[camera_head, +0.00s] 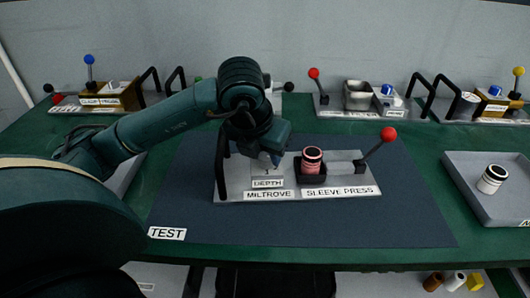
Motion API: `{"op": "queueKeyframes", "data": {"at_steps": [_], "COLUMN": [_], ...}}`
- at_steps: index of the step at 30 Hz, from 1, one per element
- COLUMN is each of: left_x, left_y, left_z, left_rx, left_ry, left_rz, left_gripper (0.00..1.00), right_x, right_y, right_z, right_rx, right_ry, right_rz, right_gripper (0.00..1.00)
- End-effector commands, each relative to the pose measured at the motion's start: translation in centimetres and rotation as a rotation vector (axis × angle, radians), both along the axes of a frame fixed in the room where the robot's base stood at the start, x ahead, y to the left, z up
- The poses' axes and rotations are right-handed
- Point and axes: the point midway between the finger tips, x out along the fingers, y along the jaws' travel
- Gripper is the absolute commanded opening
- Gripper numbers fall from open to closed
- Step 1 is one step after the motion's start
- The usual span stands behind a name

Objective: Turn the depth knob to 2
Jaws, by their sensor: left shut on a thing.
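The press labelled MILTROVE and SLEEVE PRESS (228,188) stands on the dark mat at the middle of the table. My left gripper (267,160) points down at the DEPTH spot of this press, just behind the DEPTH label (267,183). It is shut on the depth knob, which is mostly hidden under the gripper, so I cannot read its setting. A red and black ringed sleeve (312,160) sits upright in the dark holder to the right. The lever with the red ball (388,134) leans up to the right. My right gripper is not in view.
A black handle (221,165) rises at the press's left end, close to my gripper. A grey tray (465,185) with a white and black ringed sleeve (492,179) stands at right. Other devices line the back. The mat (330,228) is clear in front, beside a TEST label (167,233).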

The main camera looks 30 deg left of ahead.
Motion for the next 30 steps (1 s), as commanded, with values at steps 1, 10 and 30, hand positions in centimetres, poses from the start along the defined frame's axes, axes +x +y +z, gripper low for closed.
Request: {"op": "queueKeyframes", "data": {"at_steps": [1,10,30], "left_x": [0.0,0.0,-0.4], "left_y": [0.0,0.0,0.0], "left_z": [0.1,0.1,1.3], "left_rx": [-0.001,-0.001,-0.001], "left_ry": [-0.002,-0.002,-0.003], "left_rz": [0.001,0.001,0.001], "left_gripper": [0.07,0.07,0.52], "right_x": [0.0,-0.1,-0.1], "right_y": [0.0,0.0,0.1], "right_z": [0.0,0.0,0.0], "right_rx": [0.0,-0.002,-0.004], "right_ry": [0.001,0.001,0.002], "right_rz": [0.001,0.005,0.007], "right_gripper": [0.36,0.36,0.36]}}
